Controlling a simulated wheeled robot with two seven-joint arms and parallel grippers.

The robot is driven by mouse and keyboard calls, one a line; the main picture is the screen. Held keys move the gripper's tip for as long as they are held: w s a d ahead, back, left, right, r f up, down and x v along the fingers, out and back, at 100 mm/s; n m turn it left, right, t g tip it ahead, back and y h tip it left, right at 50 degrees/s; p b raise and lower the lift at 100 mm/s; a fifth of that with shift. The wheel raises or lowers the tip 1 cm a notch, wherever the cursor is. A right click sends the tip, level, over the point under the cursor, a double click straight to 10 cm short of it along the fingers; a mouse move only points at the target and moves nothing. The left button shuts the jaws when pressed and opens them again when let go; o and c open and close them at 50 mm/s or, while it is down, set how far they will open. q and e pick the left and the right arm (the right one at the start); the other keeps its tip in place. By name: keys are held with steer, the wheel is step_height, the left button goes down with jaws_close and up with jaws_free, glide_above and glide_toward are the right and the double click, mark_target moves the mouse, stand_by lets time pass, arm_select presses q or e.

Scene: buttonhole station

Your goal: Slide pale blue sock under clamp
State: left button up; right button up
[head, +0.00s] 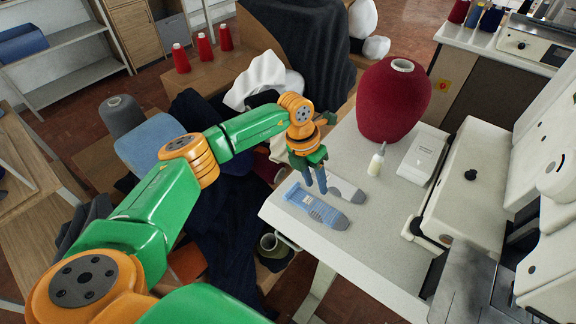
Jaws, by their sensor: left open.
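The pale sewing machine (475,180) stands at the right of the table. I cannot clearly make out its clamp. My right gripper is not in view.
A large dark red cone of thread (394,100), a small bottle (376,160) and a white box (423,158) stand at the table's back. The white table (365,245) is clear between the socks and the machine. Dark cloth (220,215) hangs left of the table.

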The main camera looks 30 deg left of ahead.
mark_target(288, 193)
arm_select(q)
steer(key=a+r+n+y, duration=0.1)
steer(key=a+r+y, duration=0.15)
steer(key=a, duration=0.45)
steer(key=shift+g+y, duration=0.25)
steer(key=shift+g, duration=0.15)
steer(key=f+b, duration=0.4)
steer(key=f, duration=0.1)
steer(key=f+b, duration=0.2)
steer(key=f, duration=0.1)
steer(key=shift+s+f, duration=0.1)
steer(key=shift+s, duration=0.2)
steer(key=shift+r, duration=0.2)
steer(key=shift+f, duration=0.15)
jaws_close()
stand_by(0.4)
